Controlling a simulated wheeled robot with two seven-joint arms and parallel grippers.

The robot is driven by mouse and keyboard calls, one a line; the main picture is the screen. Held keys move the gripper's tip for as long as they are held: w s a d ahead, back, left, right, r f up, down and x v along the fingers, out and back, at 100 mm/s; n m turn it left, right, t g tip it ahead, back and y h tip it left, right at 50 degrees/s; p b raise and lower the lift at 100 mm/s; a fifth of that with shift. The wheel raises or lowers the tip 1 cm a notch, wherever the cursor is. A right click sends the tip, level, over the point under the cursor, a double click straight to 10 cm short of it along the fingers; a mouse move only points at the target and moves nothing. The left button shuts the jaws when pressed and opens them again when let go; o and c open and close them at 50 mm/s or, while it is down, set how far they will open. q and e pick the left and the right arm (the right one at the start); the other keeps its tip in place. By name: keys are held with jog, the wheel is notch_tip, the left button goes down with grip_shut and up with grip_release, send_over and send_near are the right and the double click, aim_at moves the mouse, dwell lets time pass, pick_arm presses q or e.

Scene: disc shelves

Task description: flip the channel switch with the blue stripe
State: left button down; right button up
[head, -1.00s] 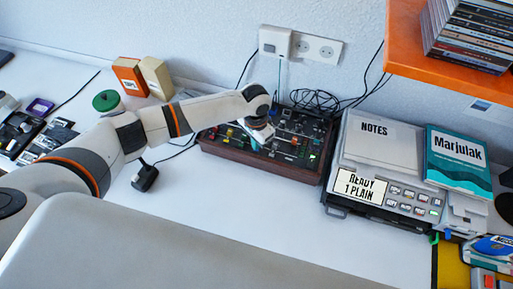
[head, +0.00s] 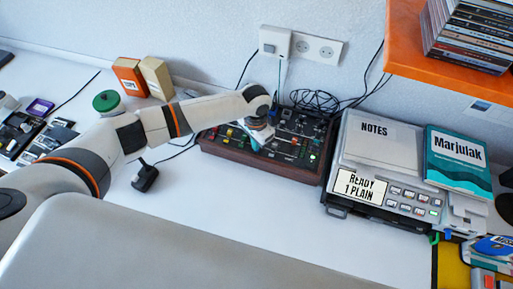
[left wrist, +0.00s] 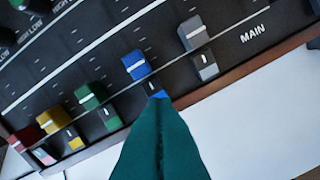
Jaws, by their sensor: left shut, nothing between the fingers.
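The dark control panel (head: 225,150) with a brown wooden edge stands on the white table against the wall. In the left wrist view, the blue-marked channel switch (left wrist: 136,66) sits in a row with red, yellow, green and grey ones. It has a blue block above, a dark rocker with a white mark, and blue below. My left gripper (left wrist: 160,100) is shut and empty, its teal fingertips at the lower end of the blue switch, covering part of it. I cannot tell whether they touch. The arm reaches over the panel in the head view. My right gripper is out of view.
The green switch (left wrist: 90,97) and grey switch (left wrist: 192,35) flank the blue one closely. Right of the panel stands a grey machine (head: 345,160) with papers and a teal book (head: 458,160) on top. Black cables (head: 315,98) lie behind.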

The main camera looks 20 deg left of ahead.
pick_arm(q)
jog(key=shift+f+b, duration=0.5)
jog(key=shift+f, duration=0.45)
dwell(1.0)
jog(key=shift+s, duration=0.1)
jog(key=shift+r+p, duration=0.8)
jog(key=shift+p, duration=0.2)
notch_tip(320, 180, up, 6)
jog(key=p, duration=0.6)
jog(key=shift+f, duration=0.25)
jog(key=shift+f, duration=0.1)
